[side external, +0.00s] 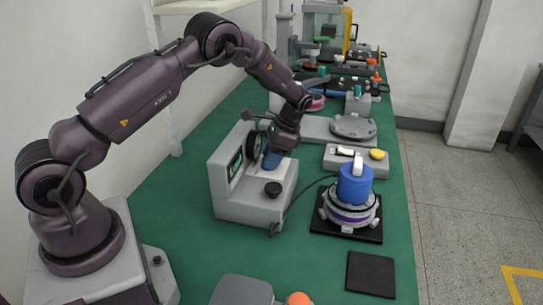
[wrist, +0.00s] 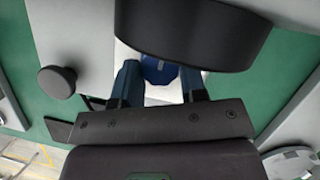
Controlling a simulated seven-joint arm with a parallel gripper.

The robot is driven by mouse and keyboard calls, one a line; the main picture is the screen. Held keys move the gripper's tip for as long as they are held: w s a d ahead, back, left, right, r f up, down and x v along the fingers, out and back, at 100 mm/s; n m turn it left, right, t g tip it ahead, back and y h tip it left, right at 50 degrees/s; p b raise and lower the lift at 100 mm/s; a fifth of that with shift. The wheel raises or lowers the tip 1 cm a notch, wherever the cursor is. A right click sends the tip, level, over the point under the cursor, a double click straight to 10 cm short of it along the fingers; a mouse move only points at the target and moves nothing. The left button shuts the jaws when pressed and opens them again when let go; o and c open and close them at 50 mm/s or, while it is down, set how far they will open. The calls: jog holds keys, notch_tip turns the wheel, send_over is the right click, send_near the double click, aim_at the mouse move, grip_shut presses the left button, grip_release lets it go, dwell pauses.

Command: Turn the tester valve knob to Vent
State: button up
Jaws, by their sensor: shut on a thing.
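The tester (side external: 232,206) is a grey box with a screen (side external: 236,168) and a round black-rimmed gauge (side external: 254,145) on its upright face. My gripper (side external: 272,165) points down over a pale patch on the tester's lower deck. In the wrist view, its two blue fingers stand on either side of a blue knob (wrist: 159,72), shut on it. The gauge (wrist: 190,38) hides part of the knob and fingertips. Which way the knob points, and any Vent marking, I cannot tell. A black round knob (side external: 272,189) sits on the same deck and also shows in the wrist view (wrist: 57,82).
A blue-topped hub unit (side external: 354,186) stands on a black mat right of the tester, with a cable between. A grey box with a yellow button (side external: 377,154) and a round grey plate (side external: 353,126) lie behind. An empty dark pad (side external: 371,274) lies in front.

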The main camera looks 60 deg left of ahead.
dwell(0.4)
jog(key=o, duration=0.9)
jog(key=shift+o, duration=0.2)
